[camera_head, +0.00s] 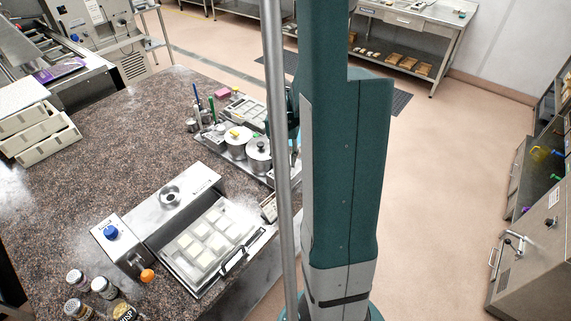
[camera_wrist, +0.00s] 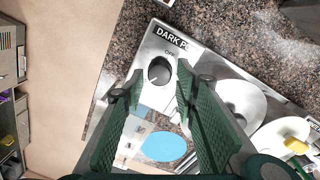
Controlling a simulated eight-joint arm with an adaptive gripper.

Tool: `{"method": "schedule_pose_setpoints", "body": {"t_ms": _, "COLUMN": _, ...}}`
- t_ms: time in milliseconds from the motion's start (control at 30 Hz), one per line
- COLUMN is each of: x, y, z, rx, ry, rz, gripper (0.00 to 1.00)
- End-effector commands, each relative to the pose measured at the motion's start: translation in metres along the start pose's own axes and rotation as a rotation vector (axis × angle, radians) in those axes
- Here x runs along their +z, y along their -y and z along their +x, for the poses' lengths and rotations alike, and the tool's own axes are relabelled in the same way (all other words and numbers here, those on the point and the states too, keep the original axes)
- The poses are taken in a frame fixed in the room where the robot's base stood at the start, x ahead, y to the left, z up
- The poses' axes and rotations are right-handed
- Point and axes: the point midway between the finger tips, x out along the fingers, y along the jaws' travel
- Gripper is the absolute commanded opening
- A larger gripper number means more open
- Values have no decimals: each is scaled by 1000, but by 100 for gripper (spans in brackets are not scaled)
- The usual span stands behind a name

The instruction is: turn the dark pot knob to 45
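The dark pot knob (camera_wrist: 159,71) is a round black dial on a pale metal panel in the wrist view. My gripper (camera_wrist: 159,84) is open, with one green finger on each side of the knob and visible space between. I cannot tell how far the fingertips are above the panel or read the dial setting clearly. In the head view my arm hides the knob and most of the gripper.
Two lidded pots stand beside the panel: one with a dark lid knob (camera_head: 261,149), one with a yellow lid knob (camera_head: 236,134). A mould tray (camera_head: 233,271) and a blue-knobbed box (camera_head: 124,250) sit nearer on the speckled counter (camera_head: 120,165). Jars stand at the front left.

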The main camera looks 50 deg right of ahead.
Motion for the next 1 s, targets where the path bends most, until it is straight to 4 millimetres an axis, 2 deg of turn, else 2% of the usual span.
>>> {"method": "schedule_pose_setpoints", "body": {"t_ms": 300, "x": 0, "y": 0, "z": 21, "rx": 0, "ry": 0, "rz": 0, "gripper": 30}}
{"method": "schedule_pose_setpoints", "body": {"t_ms": 733, "x": 0, "y": 0, "z": 25, "rx": 0, "ry": 0, "rz": 0, "gripper": 30}}
{"method": "schedule_pose_setpoints", "body": {"t_ms": 767, "x": 0, "y": 0, "z": 25, "rx": 0, "ry": 0, "rz": 0, "gripper": 28}}
{"method": "schedule_pose_setpoints", "body": {"t_ms": 900, "x": 0, "y": 0, "z": 25, "rx": 0, "ry": 0, "rz": 0, "gripper": 11}}
{"method": "schedule_pose_setpoints", "body": {"t_ms": 1000, "x": 0, "y": 0, "z": 25, "rx": 0, "ry": 0, "rz": 0, "gripper": 11}}
